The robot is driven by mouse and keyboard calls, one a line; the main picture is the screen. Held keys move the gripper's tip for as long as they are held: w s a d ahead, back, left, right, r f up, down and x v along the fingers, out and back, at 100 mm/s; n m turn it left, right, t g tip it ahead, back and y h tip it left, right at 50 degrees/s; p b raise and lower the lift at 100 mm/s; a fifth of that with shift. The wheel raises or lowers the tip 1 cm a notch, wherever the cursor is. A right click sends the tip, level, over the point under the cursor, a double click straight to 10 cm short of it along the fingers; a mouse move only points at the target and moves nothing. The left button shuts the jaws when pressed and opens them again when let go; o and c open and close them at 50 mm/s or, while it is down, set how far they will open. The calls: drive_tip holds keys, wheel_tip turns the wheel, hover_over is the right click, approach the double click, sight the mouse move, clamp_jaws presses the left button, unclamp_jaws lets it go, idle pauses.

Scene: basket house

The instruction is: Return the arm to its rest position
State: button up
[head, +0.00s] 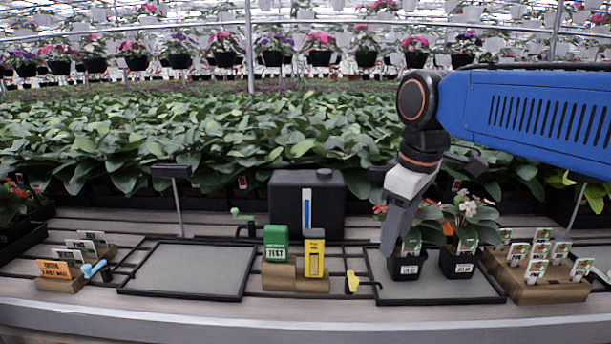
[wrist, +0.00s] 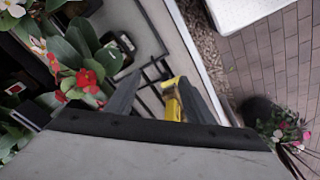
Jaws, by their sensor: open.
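My blue arm (head: 530,112) reaches in from the right edge of the head view and bends down at a dark wrist joint. My gripper (head: 391,242) points downward beside the left potted plant (head: 408,266), in front of part of its leaves. It overlaps that plant in the picture; I cannot tell whether they touch. In the wrist view my gripper (wrist: 157,98) has its two grey fingers apart. A yellow thing (wrist: 171,103) shows close to the right finger; I see no hold on it. A red-flowered plant (wrist: 84,76) is left of the fingers.
A second plant with pale flowers (head: 459,267) shares the right tray (head: 490,291). The left tray (head: 188,272) is empty. Green (head: 276,243) and yellow (head: 314,258) meters stand between the trays. Label blocks (head: 545,289) stand at right. A black tank (head: 330,197) stands behind.

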drive_tip(key=s+d+f+m+t, duration=0.1)
drive_tip(key=s+d+f+m, duration=0.4)
drive_tip(key=f, duration=0.4)
drive_tip(key=s+d+f+m+t, duration=0.1)
drive_tip(key=s+d+f+m, duration=0.3)
drive_tip(key=s+d+f, duration=0.2)
wheel_tip(320, 180, down, 3)
drive_tip(key=shift+s+d+r+m+t+h, duration=0.1)
drive_tip(key=shift+s+d+m+t+h, duration=0.25)
drive_tip(key=shift+s, duration=0.9)
